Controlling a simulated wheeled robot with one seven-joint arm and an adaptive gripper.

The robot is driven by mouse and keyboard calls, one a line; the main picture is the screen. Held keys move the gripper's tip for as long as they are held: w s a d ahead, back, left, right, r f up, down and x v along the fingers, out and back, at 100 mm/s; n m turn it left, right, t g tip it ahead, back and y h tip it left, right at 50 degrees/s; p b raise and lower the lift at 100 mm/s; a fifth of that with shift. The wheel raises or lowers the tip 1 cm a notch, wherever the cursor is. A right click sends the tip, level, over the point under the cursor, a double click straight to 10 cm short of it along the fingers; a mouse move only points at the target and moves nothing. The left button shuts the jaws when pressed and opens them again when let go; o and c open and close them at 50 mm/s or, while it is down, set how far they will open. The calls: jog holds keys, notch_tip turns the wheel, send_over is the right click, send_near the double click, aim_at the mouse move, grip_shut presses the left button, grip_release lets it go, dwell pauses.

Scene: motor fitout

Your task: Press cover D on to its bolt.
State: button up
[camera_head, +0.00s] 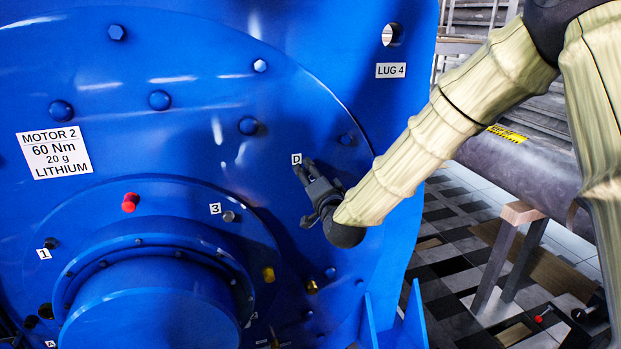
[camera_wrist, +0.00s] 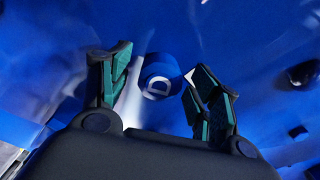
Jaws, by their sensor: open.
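My gripper (camera_wrist: 153,70) is open, with a finger on each side of the cover and visible gaps. In the head view my gripper (camera_head: 304,170) is at the motor face, just below the white D label (camera_head: 296,159). There the gripper hides the cover. The bolt is hidden, and I cannot tell how far the cover is on it.
The blue motor (camera_head: 180,140) fills the left and middle. Several blue domed caps (camera_head: 248,126), a red cap (camera_head: 130,202) and a brass fitting (camera_head: 268,274) stick out of it. A blue bracket (camera_head: 395,325) stands below my arm. A large grey pipe (camera_head: 530,170) on a trestle is at right.

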jog(key=v, duration=1.1)
jog(key=shift+s, duration=0.3)
jog(key=shift+d+r, duration=0.1)
jog(key=shift+d, duration=0.05)
jog(key=s+d+f+n+g+h+b, duration=0.1)
jog(key=s+d+f+g, duration=0.25)
jog(key=f, duration=0.85)
jog(key=s+d+f+n+g+h, duration=0.15)
jog(key=s+f, duration=0.35)
jog(key=f, duration=0.6)
jog(key=s+d+f+n+g+b, duration=0.1)
jog(key=s+d+f+g, duration=0.25)
jog(key=f, duration=0.85)
jog(key=s+d+f+n+g+h, duration=0.1)
jog(key=s+d+f+g, duration=0.2)
jog(key=s+f, duration=0.3)
jog(key=s+d+f+n+g+h, duration=0.1)
jog(key=s+d+f, duration=0.3)
jog(key=s, duration=1)
jog(key=s+d+f+n+g+h+b, duration=0.1)
jog(key=s+d+f+g, duration=0.3)
jog(key=s+f, duration=0.6)
jog(key=shift+s+f+n+g, duration=0.2)
jog(key=shift+s+n+g, duration=0.25)
jog(key=shift+n, duration=0.3)
jog(key=shift+d, duration=0.1)
